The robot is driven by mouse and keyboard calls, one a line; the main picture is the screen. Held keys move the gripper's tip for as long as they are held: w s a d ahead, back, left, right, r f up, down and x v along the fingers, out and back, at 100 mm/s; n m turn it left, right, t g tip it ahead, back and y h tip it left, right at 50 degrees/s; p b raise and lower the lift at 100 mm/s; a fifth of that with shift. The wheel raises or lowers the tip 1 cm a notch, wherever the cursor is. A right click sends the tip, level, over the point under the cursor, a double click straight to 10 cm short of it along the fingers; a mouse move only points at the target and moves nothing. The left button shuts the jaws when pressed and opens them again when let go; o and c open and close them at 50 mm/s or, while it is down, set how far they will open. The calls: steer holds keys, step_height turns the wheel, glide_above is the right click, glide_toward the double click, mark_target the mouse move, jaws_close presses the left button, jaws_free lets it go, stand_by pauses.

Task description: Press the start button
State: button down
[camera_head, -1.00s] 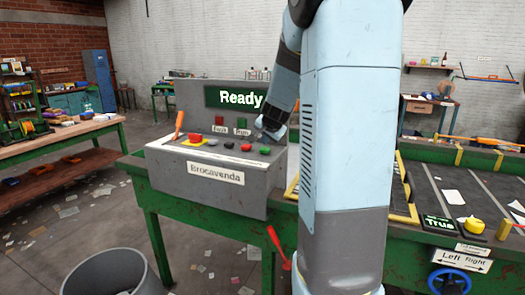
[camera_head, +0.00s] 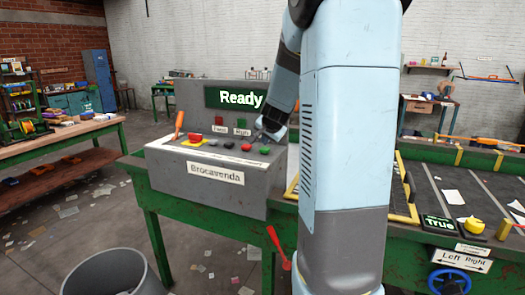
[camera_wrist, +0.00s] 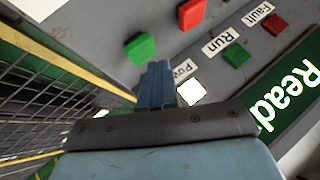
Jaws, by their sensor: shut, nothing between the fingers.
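The grey control box (camera_head: 215,190) stands on the left end of the green bench. Its sloped top has a green button (camera_head: 265,150) at the right end, with a red button (camera_head: 246,147) left of it. My gripper (camera_head: 263,136) is over the right part of the box, just behind the green button. In the wrist view the closed fingers (camera_wrist: 159,72) are empty, and the green button (camera_wrist: 140,48) lies just beyond their tips, to the upper left. They look apart from it; the exact height gap cannot be told. The red button (camera_wrist: 191,13) is farther up.
A red mushroom button (camera_head: 194,137) sits on yellow at the box's left, near an orange handle (camera_head: 179,123). The display (camera_head: 235,97) reads "Ready". Fault (camera_head: 219,121) and Run (camera_head: 241,122) lamps stand behind the buttons. Wire mesh (camera_wrist: 45,90) is close on the wrist view's left.

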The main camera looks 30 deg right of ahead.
mark_target(266, 149)
steer(key=shift+f, duration=0.75)
stand_by(0.8)
steer(key=shift+r, duration=0.95)
steer(key=shift+r, duration=2.5)
